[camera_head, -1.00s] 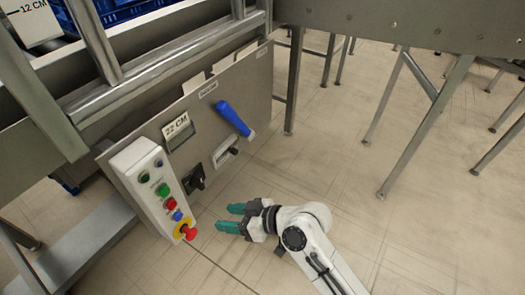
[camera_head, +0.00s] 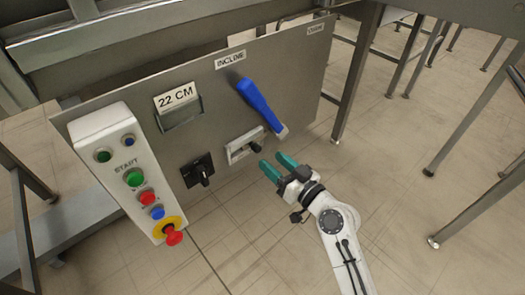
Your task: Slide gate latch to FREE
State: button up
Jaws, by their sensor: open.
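The gate latch appears to be the small slide with a black knob (camera_head: 255,146) on a pale plate (camera_head: 239,148), low on the grey panel. Its lettering is too small to read. My gripper (camera_head: 277,168), with teal fingers, is open and empty. Its fingertips are just below and to the right of the knob in the picture; I cannot tell the gap in depth.
A blue lever (camera_head: 259,104) under the INCLINE label stands just above the slide. A black rotary switch (camera_head: 200,172), a 22 CM display (camera_head: 179,108) and a white button box (camera_head: 127,171) with a red stop knob (camera_head: 173,237) are to the left. Floor is clear at lower right.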

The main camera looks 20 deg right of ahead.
aim_at(259, 151)
jog(key=x, duration=0.6)
jog(key=shift+w+a+b, duration=0.1)
jog(key=shift+b, duration=0.25)
grip_shut()
dwell(0.3)
